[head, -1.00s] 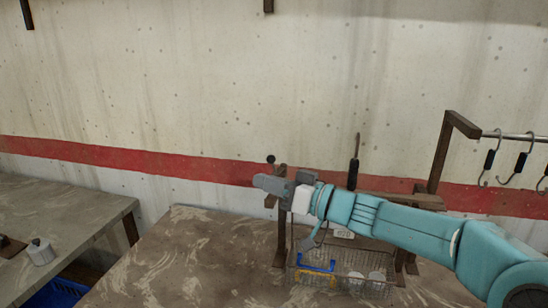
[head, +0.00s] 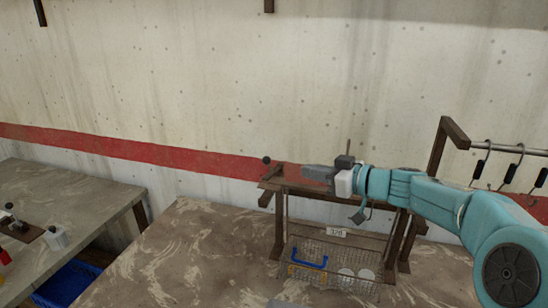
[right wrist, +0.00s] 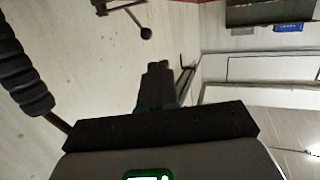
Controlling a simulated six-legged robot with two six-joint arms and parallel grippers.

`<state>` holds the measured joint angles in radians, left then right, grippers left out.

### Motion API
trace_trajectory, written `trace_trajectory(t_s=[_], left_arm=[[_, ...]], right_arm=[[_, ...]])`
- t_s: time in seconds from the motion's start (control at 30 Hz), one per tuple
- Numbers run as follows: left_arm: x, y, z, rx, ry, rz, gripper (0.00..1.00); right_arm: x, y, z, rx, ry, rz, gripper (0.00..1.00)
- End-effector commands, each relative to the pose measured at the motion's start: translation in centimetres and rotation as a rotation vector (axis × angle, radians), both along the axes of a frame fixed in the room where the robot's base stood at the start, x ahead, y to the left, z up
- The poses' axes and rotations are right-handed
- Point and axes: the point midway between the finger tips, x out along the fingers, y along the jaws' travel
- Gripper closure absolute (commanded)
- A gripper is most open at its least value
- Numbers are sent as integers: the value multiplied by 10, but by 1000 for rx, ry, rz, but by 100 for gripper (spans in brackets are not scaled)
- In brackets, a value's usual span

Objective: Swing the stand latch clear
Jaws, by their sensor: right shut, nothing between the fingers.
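The brown stand (head: 279,235) stands on the right-hand table. A black ball knob (head: 267,160), which looks like the end of the stand latch, is at its upper left; it also shows at the top of the right wrist view (right wrist: 145,32). My right gripper (head: 307,172) is shut and empty, pointing left across the stand's top, a little right of the knob and apart from it. In the right wrist view its fingers (right wrist: 157,70) are together. The latch's pivot is hard to make out. My left gripper is not in view.
A wire basket (head: 325,275) with a blue handle hangs in the stand, with a label above. A thin rod (head: 348,148) rises behind my right gripper; a black ribbed grip (right wrist: 18,65) is close by. Several hooks hang from a rail (head: 505,149). The table's left part is clear.

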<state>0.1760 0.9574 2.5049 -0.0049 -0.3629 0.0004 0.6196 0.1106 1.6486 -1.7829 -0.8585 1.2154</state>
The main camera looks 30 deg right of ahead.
Motion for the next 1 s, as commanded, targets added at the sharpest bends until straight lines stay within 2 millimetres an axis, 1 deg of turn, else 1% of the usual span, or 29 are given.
trace_trajectory(t_s=[0.03, 0.1, 0.17, 0.47, 0.57, 0.67, 0.77, 1.0], left_arm=[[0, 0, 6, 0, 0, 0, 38], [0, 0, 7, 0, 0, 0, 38], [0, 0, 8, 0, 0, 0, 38], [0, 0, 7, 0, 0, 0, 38], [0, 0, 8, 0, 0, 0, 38], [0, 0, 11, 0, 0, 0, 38], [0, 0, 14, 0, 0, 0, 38], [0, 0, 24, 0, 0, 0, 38]], right_arm=[[-5, -11, 3, -1, 6, -24, 100], [-9, -19, 2, 0, 11, -43, 100], [-10, -24, 1, 0, 15, -54, 100], [-11, -25, 0, 0, 16, -56, 100], [-7, -24, 0, 0, 16, -53, 100], [4, -21, -2, 2, 16, -51, 100], [21, -15, -5, 2, 17, -49, 100], [71, 0, -15, 2, 16, -48, 100]])
